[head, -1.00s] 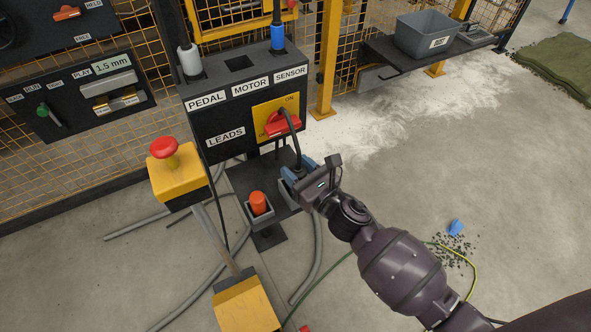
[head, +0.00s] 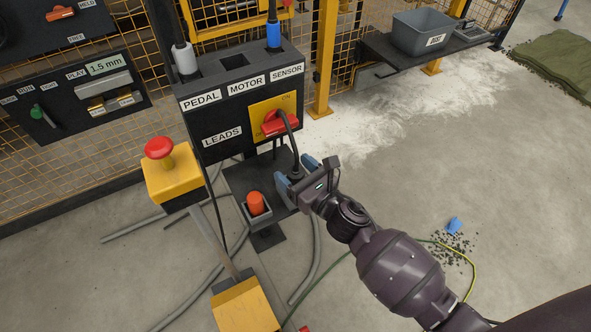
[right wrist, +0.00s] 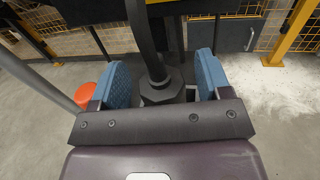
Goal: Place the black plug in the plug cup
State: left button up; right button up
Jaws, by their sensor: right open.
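The black plug (right wrist: 161,92) stands between my right gripper's blue fingers in the right wrist view, with its thick black cable (head: 293,143) rising from it. My right gripper (head: 298,175) is open, with a finger on either side of the plug and gaps beside it; it also shows in the right wrist view (right wrist: 162,80). A grey rim, seemingly of the plug cup (right wrist: 191,93), shows just right of the plug's base. How deep the plug sits in it is hidden. In the head view the gripper covers the plug. My left gripper is not in view.
An orange plug (head: 256,203) stands in a grey cup (head: 262,220) beside the gripper. Above is the black socket box (head: 212,122) with a red switch (head: 279,123). A yellow emergency-stop box (head: 172,180) stands left.

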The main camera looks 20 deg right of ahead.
jog(key=shift+s+d+r, duration=0.1)
jog(key=shift+s+r, duration=0.05)
jog(key=shift+s, duration=0.1)
jog(key=v, duration=1.1)
jog(key=shift+s, duration=0.25)
jog(key=shift+d+p, duration=0.15)
jog(key=shift+p, duration=0.2)
